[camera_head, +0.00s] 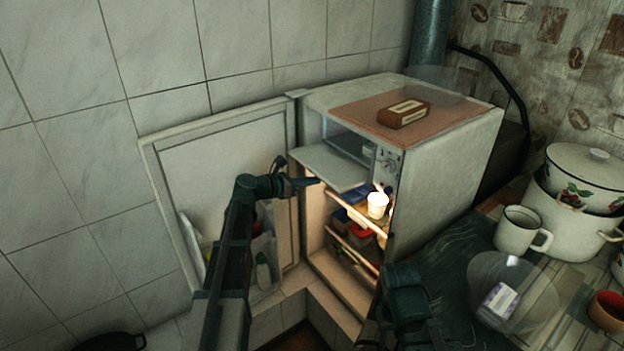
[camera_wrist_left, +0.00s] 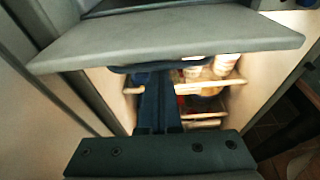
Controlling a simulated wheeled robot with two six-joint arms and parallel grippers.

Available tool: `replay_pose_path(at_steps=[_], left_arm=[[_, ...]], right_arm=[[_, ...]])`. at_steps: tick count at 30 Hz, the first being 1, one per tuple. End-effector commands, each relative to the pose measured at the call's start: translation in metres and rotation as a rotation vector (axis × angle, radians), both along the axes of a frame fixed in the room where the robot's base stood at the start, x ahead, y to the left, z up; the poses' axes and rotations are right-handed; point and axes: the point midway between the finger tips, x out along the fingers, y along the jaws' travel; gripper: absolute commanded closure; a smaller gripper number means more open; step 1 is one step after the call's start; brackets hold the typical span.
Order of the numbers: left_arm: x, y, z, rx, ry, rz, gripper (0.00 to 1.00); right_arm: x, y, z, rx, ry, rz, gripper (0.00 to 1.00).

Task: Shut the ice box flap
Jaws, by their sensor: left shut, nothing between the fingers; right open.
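The ice box flap (camera_head: 328,167) is a pale grey panel at the top of the open fridge (camera_head: 447,165). It is hinged down and sticks out roughly level, with the ice box opening (camera_head: 347,141) showing behind it. In the left wrist view the flap (camera_wrist_left: 180,42) spans the upper part of the picture. My left gripper (camera_head: 308,182) is shut and empty at the flap's front left edge. In the wrist view its fingers (camera_wrist_left: 155,100) reach in below the flap's edge; I cannot tell whether they touch it. My right gripper (camera_head: 402,275) is open, low in front of the fridge's right side.
The fridge door (camera_head: 215,160) stands wide open at the left. A white cup (camera_head: 377,204) and food sit on the lit shelves. A brown box (camera_head: 404,113) lies on the fridge top. A mug (camera_head: 520,228) and enamel pots (camera_head: 570,222) stand at the right.

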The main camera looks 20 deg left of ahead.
Motion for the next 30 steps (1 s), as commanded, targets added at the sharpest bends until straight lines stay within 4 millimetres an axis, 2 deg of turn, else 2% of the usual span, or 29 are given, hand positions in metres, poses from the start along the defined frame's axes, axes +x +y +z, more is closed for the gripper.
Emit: replay_pose_path(at_steps=[5, 11, 30], left_arm=[[-0.001, 0.0, 0.01, 0.021, 0.027, -0.001, 1.0], [-0.002, 0.002, 0.027, 0.071, 0.092, -0.002, 1.0], [0.004, -0.002, 0.093, 0.354, 0.452, -0.003, 1.0]], right_arm=[[0.0, 0.0, 0.018, 0.0, 0.0, 0.0, 0.5], [0.0, 0.0, 0.051, 0.0, 0.0, 0.0, 0.5], [0.0, 0.0, 0.198, 0.0, 0.0, -0.001, 0.5]])
